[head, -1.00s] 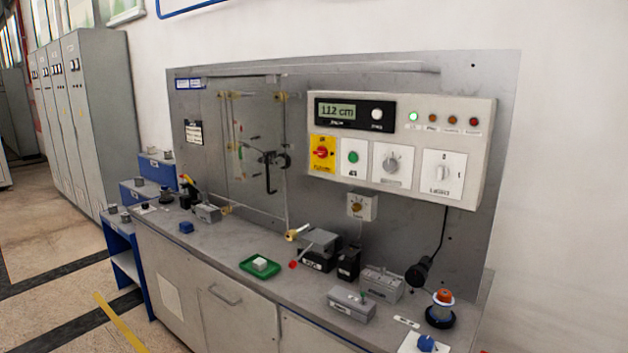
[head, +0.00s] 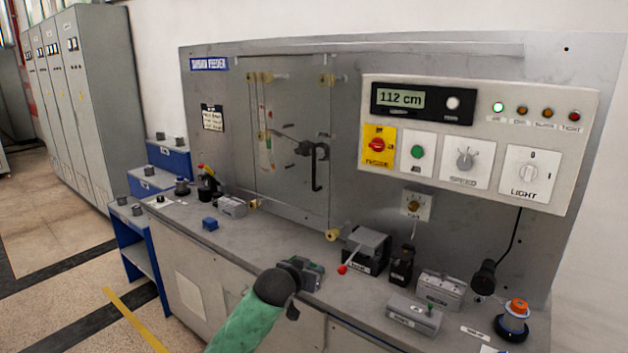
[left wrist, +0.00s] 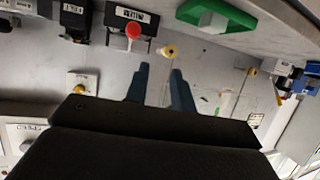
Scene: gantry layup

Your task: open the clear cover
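The clear cover (head: 296,195) is a transparent upright panel on the grey backboard, with brass-coloured knobs near its corners. It looks shut, lying along the board. A black handle (head: 317,172) shows at its right side. My left gripper (head: 312,272) is over the front of the bench, below and in front of the cover and apart from it. In the left wrist view its two blue-grey fingers (left wrist: 160,85) are spread with nothing between them. A brass knob (left wrist: 169,51) shows just beyond the fingertips there. My right gripper is not in view.
A box with a red-knobbed lever (head: 366,250) stands right of my gripper. Small grey boxes (head: 414,314) and an orange-topped knob (head: 514,318) are further right. The green tray (left wrist: 215,16) shows in the left wrist view. A control panel (head: 480,140) is right of the cover.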

